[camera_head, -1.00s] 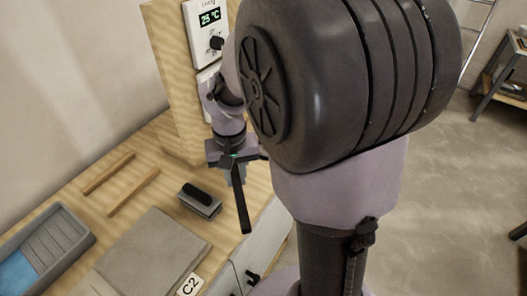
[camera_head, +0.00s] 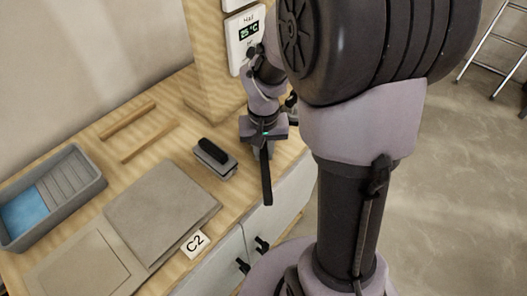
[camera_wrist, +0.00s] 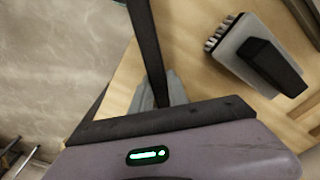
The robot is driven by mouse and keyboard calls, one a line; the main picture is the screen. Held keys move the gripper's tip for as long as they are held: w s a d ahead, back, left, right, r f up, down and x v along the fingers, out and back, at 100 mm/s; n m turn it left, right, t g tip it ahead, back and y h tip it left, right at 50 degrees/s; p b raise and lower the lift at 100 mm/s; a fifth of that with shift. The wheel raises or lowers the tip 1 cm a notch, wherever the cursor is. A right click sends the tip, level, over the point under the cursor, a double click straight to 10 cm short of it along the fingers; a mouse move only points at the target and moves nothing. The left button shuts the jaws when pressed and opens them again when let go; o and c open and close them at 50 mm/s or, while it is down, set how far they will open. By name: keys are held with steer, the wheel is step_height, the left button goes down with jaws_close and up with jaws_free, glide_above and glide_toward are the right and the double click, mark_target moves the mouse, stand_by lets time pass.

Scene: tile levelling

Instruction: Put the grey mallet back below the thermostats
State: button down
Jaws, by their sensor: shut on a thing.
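My gripper (camera_head: 262,150) is shut on the mallet, whose black handle (camera_head: 266,182) hangs towards the camera above the bench's front edge. In the wrist view the handle (camera_wrist: 146,45) runs up from my gripper (camera_wrist: 158,92). The mallet's head cannot be clearly told apart from the fingers. A white thermostat (camera_head: 246,36) with a lit green display is on the wooden post (camera_head: 207,60), above and behind my gripper. Part of another thermostat (camera_head: 233,4) shows above it. My arm hides part of the post and whatever is below the thermostats.
A grey brush (camera_head: 215,160) with a black grip lies on the bench left of my gripper; it also shows in the wrist view (camera_wrist: 262,62). Wooden strips (camera_head: 150,141), grey tiles (camera_head: 165,208), a C2 label (camera_head: 195,243) and a tray (camera_head: 88,167) lie farther left.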

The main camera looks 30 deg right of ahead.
mark_target(264, 152)
steer(key=c, duration=1.3)
jaws_free()
steer(key=shift+f, duration=0.1)
step_height(264, 152, up, 12)
steer(key=p, duration=0.6)
steer(key=s+a+r+t, duration=0.1)
steer(key=s+a+r, duration=0.2)
steer(key=s+a, duration=0.1)
steer(key=s+a+r+t+y, duration=0.1)
steer(key=s+a+r+t, duration=0.1)
steer(key=s+a+r, duration=0.1)
steer(key=s+a+r+t+y, duration=0.1)
steer(key=s+a+r+t, duration=0.1)
steer(key=s+a+r, duration=0.2)
steer(key=shift+s+a+r+n, duration=0.1)
steer(key=shift+s+a+n, duration=0.2)
steer(key=shift+s+a, duration=0.8)
steer(key=shift+b, duration=0.35)
